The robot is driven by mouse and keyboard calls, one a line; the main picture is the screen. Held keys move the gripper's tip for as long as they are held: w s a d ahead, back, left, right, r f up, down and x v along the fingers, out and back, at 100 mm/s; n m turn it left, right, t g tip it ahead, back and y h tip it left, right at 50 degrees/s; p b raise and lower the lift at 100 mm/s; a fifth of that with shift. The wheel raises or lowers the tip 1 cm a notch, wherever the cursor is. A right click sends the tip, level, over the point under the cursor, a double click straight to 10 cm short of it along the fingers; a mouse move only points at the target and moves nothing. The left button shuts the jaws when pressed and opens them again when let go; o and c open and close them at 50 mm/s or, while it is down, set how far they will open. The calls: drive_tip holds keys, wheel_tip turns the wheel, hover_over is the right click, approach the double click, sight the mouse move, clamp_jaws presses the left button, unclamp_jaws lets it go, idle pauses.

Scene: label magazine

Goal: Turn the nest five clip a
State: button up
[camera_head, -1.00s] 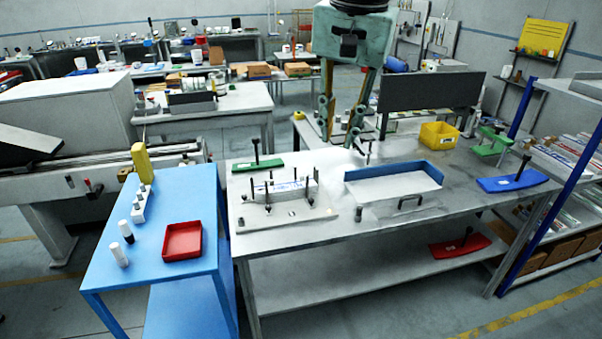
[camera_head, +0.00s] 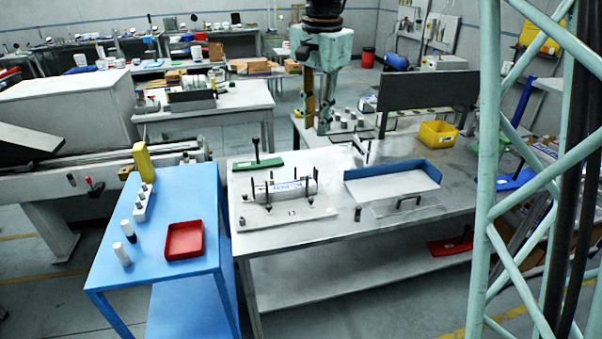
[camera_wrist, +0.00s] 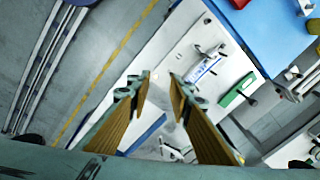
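A nest fixture stands on the grey-white bench. Its flat base plate (camera_head: 290,219) carries several upright black clip posts (camera_head: 268,193) around a white cylinder (camera_head: 290,186) with blue print. The clips are too small to tell which is clip a or how each is turned. The fixture also shows in the wrist view, where the printed white piece (camera_wrist: 207,68) lies up and right of the fingers. My gripper (camera_head: 317,118) hangs high beyond the fixture in the head view. In the wrist view my gripper (camera_wrist: 158,80) has its fingers apart, with nothing between the tips.
A blue-backed tray (camera_head: 392,182) stands right of the fixture. A green handled piece (camera_head: 257,163) lies behind it. A yellow bin (camera_head: 438,134) and a dark panel (camera_head: 428,90) stand further back. A blue table (camera_head: 150,262) with a red tray (camera_head: 185,241) adjoins on the left.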

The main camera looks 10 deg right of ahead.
drive_tip(key=w+f+m+p, duration=0.1)
drive_tip(key=w+f+m, duration=0.2)
drive_tip(key=w+f, duration=0.45)
drive_tip(key=m+g+p, duration=0.1)
drive_tip(key=m+p, duration=0.1)
drive_tip(key=m, duration=0.1)
hover_over(301, 176)
wheel_tip(301, 176, down, 8)
drive_tip(key=shift+w, duration=0.1)
drive_tip(key=shift+f, duration=6.85)
drive_tip(key=shift+c, duration=0.3)
clamp_jaws()
